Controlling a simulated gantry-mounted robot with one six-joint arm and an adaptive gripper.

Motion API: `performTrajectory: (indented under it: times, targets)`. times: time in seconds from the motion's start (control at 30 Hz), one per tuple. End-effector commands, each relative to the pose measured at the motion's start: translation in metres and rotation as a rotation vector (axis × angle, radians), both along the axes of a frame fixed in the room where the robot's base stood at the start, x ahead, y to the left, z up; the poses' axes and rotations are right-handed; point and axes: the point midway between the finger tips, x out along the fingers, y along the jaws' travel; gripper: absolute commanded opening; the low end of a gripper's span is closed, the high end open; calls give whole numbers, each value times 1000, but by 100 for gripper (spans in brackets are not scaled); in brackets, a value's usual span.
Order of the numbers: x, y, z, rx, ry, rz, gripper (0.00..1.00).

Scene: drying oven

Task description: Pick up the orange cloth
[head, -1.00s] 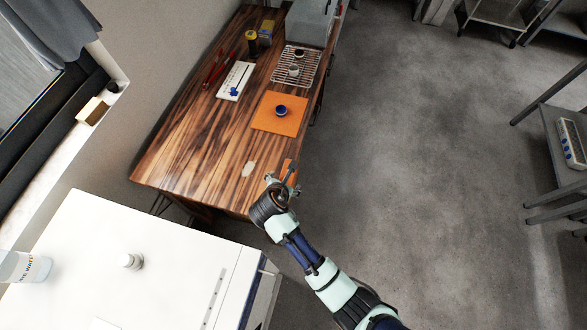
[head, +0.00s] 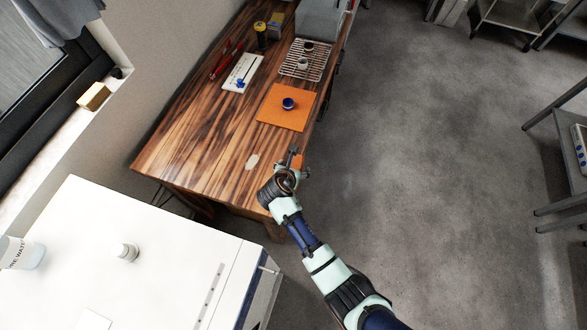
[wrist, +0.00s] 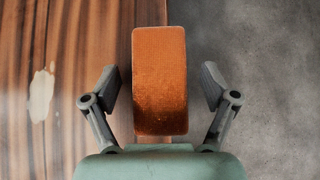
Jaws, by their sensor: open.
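An orange, fuzzy-looking block-shaped piece (wrist: 160,80), perhaps the orange cloth, lies at the table's right edge, partly past it in the wrist view. My gripper (wrist: 162,88) is open, with one finger on each side of the piece and visible gaps to both. In the head view my gripper (head: 299,163) is at the table's near right edge and covers most of the piece. A flat orange square (head: 273,115), cloth-like or a mat, lies farther back on the table with a small blue-rimmed round item (head: 288,104) on it.
The wooden table (head: 200,150) holds a wire rack (head: 292,68), a white board (head: 240,80), red-handled tools (head: 220,68) and a yellow-black container (head: 261,36). A pale patch (head: 252,161) marks the tabletop. A white surface (head: 130,290) with bottles stands at the near left.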

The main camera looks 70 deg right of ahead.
Motion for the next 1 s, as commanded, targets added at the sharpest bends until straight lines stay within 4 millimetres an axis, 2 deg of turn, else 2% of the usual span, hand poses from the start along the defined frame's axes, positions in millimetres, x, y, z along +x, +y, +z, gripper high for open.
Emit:
performTrajectory:
  times: [0.17,0.5,0.57,0.83,1.0]
  targets:
    - [0,0,1,0,0,0,85]
    - [0,0,1,0,0,0,29]
    - [0,0,1,0,0,0,21]
    - [0,0,4,-1,-1,1,21]
    - [0,0,26,-2,-2,0,21]
